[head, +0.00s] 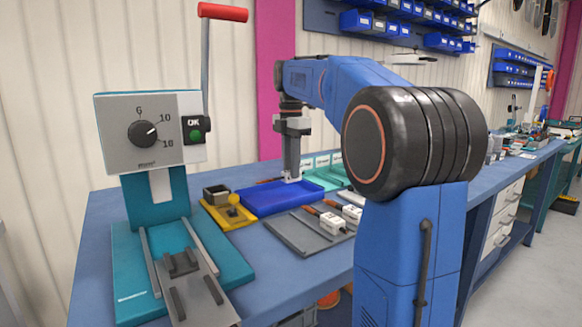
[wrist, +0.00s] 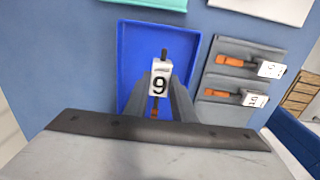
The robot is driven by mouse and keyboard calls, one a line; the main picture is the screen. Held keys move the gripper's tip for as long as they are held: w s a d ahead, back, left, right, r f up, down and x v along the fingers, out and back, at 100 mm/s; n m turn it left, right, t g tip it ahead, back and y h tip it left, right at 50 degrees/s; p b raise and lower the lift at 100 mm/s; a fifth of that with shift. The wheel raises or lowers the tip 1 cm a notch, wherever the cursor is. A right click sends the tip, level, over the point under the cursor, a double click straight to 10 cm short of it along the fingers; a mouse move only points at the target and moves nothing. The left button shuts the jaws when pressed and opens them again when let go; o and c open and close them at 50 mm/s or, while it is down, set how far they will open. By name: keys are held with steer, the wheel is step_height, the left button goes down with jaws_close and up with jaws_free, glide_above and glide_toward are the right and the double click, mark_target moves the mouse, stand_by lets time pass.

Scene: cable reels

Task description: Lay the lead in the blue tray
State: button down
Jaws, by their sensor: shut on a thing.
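The blue tray (head: 262,201) lies on the bench in the head view. It also fills the middle of the wrist view (wrist: 132,45). My gripper (head: 291,177) points straight down over the tray's back part. In the wrist view its fingers are shut on a lead (wrist: 160,80) with a white tag marked 9. A dark end of the lead sticks out beyond the tag, and an orange-brown part shows between the fingers. The lead is over the tray, within its outline. I cannot tell whether it touches the tray floor.
A grey holder (head: 290,238) right of the tray bears two more tagged leads (wrist: 240,61) (wrist: 238,95). A yellow block fixture (head: 229,212) stands left of the tray. A teal test stand with a lever (head: 150,135) is further left.

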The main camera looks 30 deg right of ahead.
steer(key=shift+f, duration=0.15)
steer(key=shift+f, duration=0.95)
steer(key=shift+f, duration=0.2)
steer(key=shift+f, duration=0.95)
steer(key=c, duration=1.4)
jaws_free()
